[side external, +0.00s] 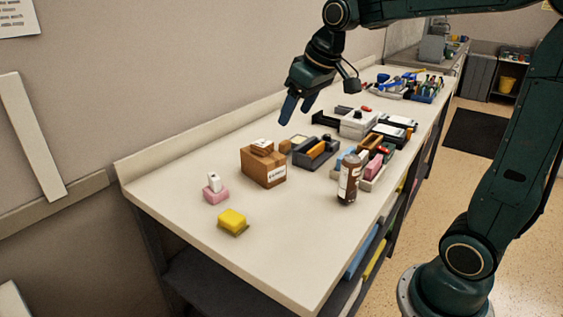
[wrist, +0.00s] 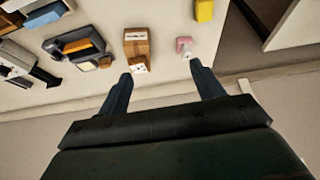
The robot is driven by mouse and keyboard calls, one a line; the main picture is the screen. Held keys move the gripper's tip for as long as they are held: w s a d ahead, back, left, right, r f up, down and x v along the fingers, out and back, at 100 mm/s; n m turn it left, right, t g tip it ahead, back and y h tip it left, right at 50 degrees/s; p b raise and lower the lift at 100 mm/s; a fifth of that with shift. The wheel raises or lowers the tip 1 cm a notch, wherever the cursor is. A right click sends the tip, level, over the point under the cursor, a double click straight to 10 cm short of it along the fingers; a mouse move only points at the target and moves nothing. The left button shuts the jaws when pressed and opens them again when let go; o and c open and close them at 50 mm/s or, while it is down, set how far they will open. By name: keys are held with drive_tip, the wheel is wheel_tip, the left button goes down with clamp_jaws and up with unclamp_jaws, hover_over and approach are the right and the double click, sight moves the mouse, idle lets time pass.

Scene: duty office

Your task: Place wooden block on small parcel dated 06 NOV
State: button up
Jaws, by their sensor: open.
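A brown cardboard parcel (side external: 258,172) with a white label stands on the bench; the label's date is too small to read. It also shows in the wrist view (wrist: 136,49), left of centre. A small brown wooden-looking block (side external: 262,147) with a pale patch shows at the parcel's top rear; I cannot tell whether it rests on the parcel or stands behind it. My gripper (side external: 299,105) is open and empty, above and behind the parcel, pointing down. In the wrist view my gripper's fingers (wrist: 161,70) are spread wide, with nothing between them.
A pink block with a white piece (side external: 215,188) and a yellow sponge (side external: 232,220) lie at the near end. A brown bottle (side external: 349,180), a dark tray (side external: 315,152) and several stationery items crowd the right. The wall runs along the back. The bench's near corner is clear.

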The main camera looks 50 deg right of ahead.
drive_tip(key=s+a+f, duration=0.2)
drive_tip(key=s+a, duration=0.1)
drive_tip(key=s, duration=0.7)
drive_tip(key=s+a+f, duration=0.2)
drive_tip(key=s, duration=0.7)
drive_tip(key=shift+s+a+f+t, duration=0.2)
drive_tip(key=shift+s+a+t, duration=0.1)
drive_tip(key=shift+s+a, duration=0.1)
